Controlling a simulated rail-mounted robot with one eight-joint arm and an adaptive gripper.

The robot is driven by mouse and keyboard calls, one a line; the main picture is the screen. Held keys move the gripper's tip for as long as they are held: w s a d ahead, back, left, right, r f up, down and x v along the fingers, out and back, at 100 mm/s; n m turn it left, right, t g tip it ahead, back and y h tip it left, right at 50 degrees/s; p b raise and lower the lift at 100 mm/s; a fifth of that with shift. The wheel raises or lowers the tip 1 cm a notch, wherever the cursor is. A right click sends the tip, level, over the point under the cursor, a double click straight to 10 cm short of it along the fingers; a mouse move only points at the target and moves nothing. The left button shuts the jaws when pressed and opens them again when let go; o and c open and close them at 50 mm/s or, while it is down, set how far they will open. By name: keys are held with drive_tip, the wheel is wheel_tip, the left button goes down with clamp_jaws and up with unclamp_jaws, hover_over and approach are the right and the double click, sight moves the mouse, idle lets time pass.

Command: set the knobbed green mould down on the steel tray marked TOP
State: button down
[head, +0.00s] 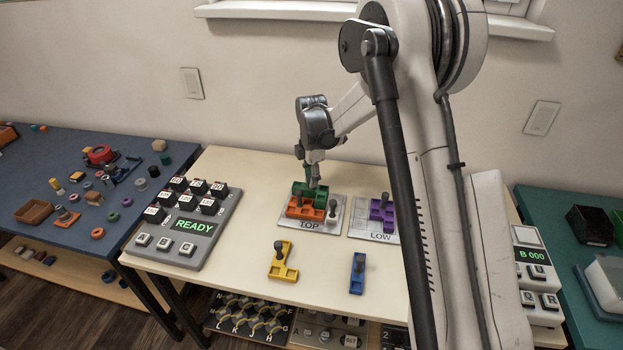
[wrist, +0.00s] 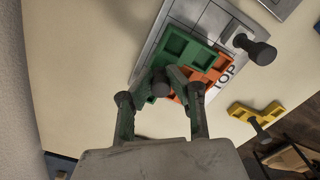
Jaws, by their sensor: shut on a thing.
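The green mould (head: 299,188) is at the back left of the steel tray marked TOP (head: 341,201), directly behind the orange mould (head: 304,211). My gripper (head: 314,178) is above it, pointing down. In the wrist view my gripper (wrist: 161,84) is shut on the dark knob of the green mould (wrist: 187,51). The green mould looks level and lies against or just over the orange one (wrist: 211,70). I cannot tell whether it touches the tray (wrist: 196,12). The word TOP shows on the tray's front edge.
A dark-knobbed piece (head: 333,208) stands at the tray's right. A purple mould (head: 382,213) is on the LOW tray (head: 366,232). A yellow mould (head: 284,262) and a blue mould (head: 357,274) stand in front. A READY keypad (head: 190,225) is at left.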

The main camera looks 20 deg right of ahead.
drive_tip(key=shift+f, duration=0.35)
drive_tip(key=c, duration=1.6)
unclamp_jaws()
wheel_tip(320, 180, up, 12)
drive_tip(key=shift+r, duration=0.1)
